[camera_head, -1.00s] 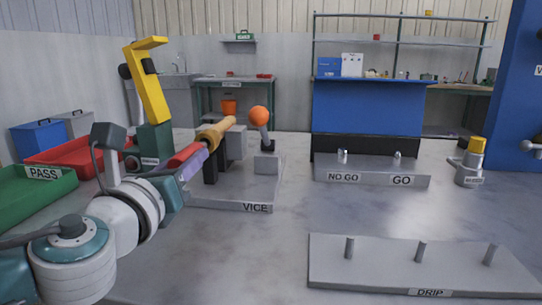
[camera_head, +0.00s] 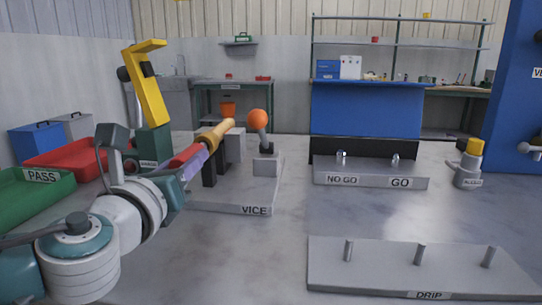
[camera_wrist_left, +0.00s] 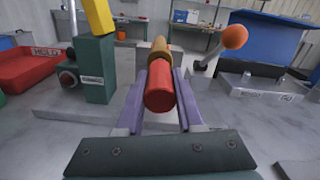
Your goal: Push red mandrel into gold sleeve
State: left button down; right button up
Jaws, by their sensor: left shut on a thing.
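The red mandrel (camera_head: 185,155) is in my left gripper (camera_head: 194,163), whose purple fingers are shut on it. In the left wrist view the red mandrel (camera_wrist_left: 160,92) points away from me, between the two purple fingers (camera_wrist_left: 160,95). The gold sleeve (camera_head: 217,135) lies in line beyond it, held at the vice (camera_head: 237,148). In the left wrist view the gold sleeve (camera_wrist_left: 160,50) shows right behind the mandrel. The mandrel and sleeve look end to end; how deep the mandrel sits inside is hidden. My right gripper does not show.
A lever with an orange knob (camera_head: 257,119) stands right of the sleeve. A green post with a yellow arm (camera_head: 150,90) rises at left, near red (camera_head: 75,158) and green (camera_head: 35,195) trays. The gauge block (camera_head: 370,178) and drip plate (camera_head: 420,270) lie right.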

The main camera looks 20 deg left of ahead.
pick_arm(q)
jog(key=shift+x, duration=1.1)
dwell(1.6)
jog(key=shift+w+a+b, duration=0.1)
jog(key=shift+b, duration=0.2)
jog(key=c, duration=1)
grip_release()
jog(key=o, duration=0.3)
jog(key=shift+w, duration=0.2)
jog(key=shift+o, duration=1.2)
jog(key=shift+s, duration=0.1)
